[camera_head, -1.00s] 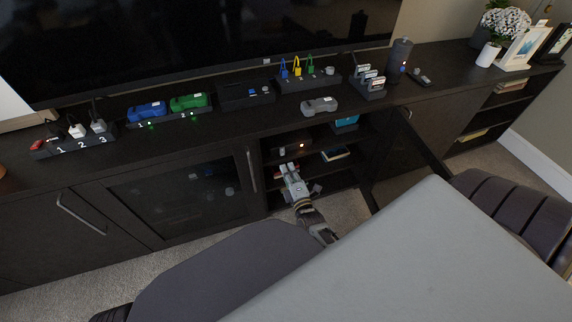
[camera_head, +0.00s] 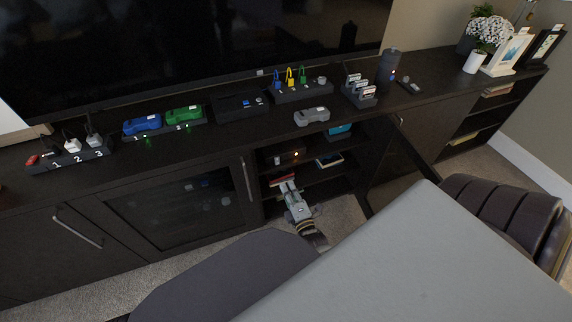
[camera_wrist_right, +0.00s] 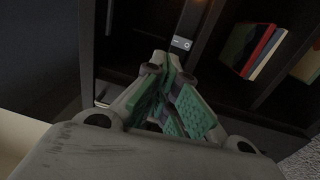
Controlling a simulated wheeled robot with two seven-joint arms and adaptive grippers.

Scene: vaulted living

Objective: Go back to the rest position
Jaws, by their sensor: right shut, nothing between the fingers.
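My right gripper (camera_head: 287,186) is in front of the open middle compartment of the dark cabinet (camera_head: 220,155), at the height of its lower shelf. It is shut and empty. The right wrist view shows its green-padded fingers (camera_wrist_right: 165,72) drawn together at the tips, with dark shelving beyond. Several books (camera_wrist_right: 255,48) stand on a shelf to the right in that view. My left gripper is not in view.
An open cabinet door (camera_head: 428,153) juts out right of my right gripper. A large grey surface (camera_head: 420,260) and dark chairs (camera_head: 500,215) fill the near side. The cabinet top carries a grey device (camera_head: 311,116), padlocks (camera_head: 290,77) and a numbered strip (camera_head: 70,158).

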